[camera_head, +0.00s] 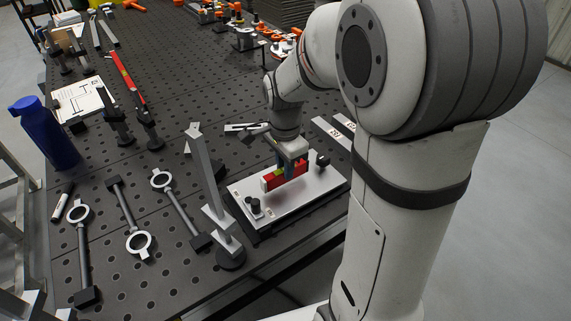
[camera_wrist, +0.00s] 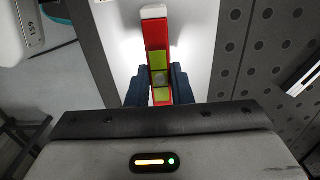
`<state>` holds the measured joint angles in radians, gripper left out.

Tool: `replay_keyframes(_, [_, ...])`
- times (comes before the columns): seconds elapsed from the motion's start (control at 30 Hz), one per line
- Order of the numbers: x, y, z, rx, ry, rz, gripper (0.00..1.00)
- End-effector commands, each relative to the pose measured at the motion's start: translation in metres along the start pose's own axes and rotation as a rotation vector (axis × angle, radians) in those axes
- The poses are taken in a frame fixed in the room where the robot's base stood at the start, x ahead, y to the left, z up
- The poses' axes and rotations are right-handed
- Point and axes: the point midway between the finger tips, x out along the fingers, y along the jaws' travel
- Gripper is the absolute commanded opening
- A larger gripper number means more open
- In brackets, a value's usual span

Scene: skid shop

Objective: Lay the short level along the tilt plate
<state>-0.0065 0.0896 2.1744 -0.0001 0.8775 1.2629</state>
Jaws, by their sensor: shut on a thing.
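The short level (camera_head: 271,180) is a red bar with yellow-green windows. My gripper (camera_head: 285,165) is shut on it, over the tilt plate (camera_head: 247,184), a pale flat plate with black knobs on a dark base. In the wrist view the level (camera_wrist: 157,55) runs up the picture, with a white end cap at its far end. The blue fingers of my gripper (camera_wrist: 159,88) press on both its sides near the windows. The bright tilt plate (camera_wrist: 190,50) lies beneath it. I cannot tell whether the level touches the plate.
The dark perforated table (camera_head: 150,185) carries several rods with ring ends on the left, an upright grey post (camera_head: 206,165) beside the plate, a blue bottle (camera_head: 45,130) and a longer red level (camera_head: 128,77). Clamps and orange-handled tools lie at the back.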

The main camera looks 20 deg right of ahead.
Motion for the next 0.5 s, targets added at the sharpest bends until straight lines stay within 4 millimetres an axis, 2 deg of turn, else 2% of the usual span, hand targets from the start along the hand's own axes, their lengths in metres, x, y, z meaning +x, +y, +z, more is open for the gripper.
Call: replay_keyframes(0.5, [0.0113, 0.0002, -0.0003, 0.001, 0.0, 0.0, 0.0])
